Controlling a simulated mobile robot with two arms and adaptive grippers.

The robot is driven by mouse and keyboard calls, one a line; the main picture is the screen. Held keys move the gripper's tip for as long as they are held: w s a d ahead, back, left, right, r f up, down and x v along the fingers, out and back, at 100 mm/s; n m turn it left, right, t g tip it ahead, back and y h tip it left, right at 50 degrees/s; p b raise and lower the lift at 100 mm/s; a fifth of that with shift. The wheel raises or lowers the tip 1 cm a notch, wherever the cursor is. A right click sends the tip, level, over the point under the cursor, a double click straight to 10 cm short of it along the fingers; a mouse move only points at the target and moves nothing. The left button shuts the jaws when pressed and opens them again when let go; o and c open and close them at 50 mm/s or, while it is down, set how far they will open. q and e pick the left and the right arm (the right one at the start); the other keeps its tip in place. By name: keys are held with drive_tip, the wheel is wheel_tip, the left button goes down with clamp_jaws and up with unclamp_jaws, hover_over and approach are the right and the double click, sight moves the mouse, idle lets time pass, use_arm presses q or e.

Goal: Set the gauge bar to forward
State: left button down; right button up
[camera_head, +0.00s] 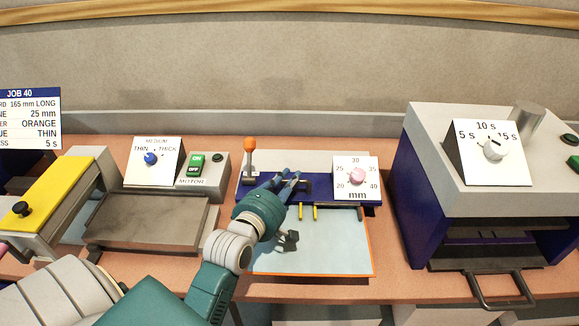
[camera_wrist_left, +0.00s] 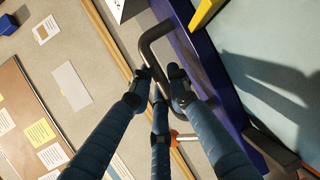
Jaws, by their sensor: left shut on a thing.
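The blue gauge unit (camera_head: 320,190) sits at the back of a pale blue board with an orange edge (camera_head: 330,262). My right gripper is not in view.
A large grey and blue press (camera_head: 415,190) stands close on the right. The pale blue board is mostly clear.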

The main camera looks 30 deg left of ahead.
use_arm(q)
drive_tip(key=shift+s+d+f, duration=0.1)
drive_tip(key=shift+f, duration=0.2)
drive_tip(key=c, duration=1.9)
unclamp_jaws()
drive_tip(key=shift+s+r, duration=0.15)
drive_tip(key=shift+s, duration=0.05)
drive_tip(key=shift+d, duration=0.1)
drive_tip(key=v, duration=1.2)
